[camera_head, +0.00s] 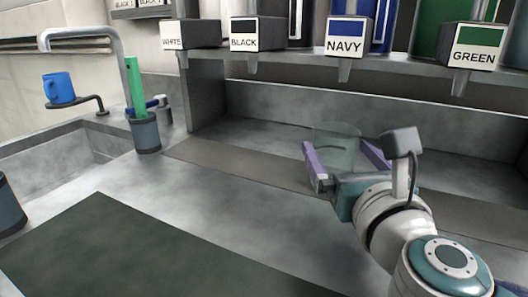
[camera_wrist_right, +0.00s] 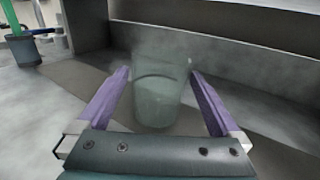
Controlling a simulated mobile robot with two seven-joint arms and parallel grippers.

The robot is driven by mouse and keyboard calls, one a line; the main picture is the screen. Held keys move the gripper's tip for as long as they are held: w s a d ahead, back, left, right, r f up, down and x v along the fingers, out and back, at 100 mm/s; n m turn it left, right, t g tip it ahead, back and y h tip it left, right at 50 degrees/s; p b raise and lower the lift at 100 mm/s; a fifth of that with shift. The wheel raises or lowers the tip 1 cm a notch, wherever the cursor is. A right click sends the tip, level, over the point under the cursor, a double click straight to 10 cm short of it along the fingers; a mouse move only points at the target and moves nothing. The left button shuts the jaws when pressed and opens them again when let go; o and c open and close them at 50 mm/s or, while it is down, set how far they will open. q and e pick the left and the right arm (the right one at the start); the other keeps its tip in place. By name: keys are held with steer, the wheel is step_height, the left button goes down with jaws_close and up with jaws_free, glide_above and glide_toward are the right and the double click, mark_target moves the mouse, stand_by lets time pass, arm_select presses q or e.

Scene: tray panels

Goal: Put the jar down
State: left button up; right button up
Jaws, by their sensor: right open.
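A clear glass jar (camera_head: 337,148) stands upright on the grey surface below the row of dispensers, under the navy one. It also shows in the right wrist view (camera_wrist_right: 160,90), between the two purple fingers. My right gripper (camera_head: 345,158) is open around the jar, with a finger on either side. In the right wrist view a gap shows between the jar and each finger. My left gripper is not in view.
Dispensers labelled white (camera_head: 189,34), black (camera_head: 257,34), navy (camera_head: 358,37) and green (camera_head: 470,46) hang above the back ledge. A sink (camera_head: 75,160) with a tap, a blue mug (camera_head: 58,87) and a grey cup (camera_head: 145,134) holding tools are at left. A dark mat (camera_head: 130,255) lies in front.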

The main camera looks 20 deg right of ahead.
steer(key=v, duration=0.4)
steer(key=shift+s+a+f, duration=0.1)
steer(key=shift+s, duration=0.2)
steer(key=shift+s+a, duration=0.2)
steer(key=shift+s, duration=0.25)
steer(key=shift+r, duration=0.2)
stand_by(0.6)
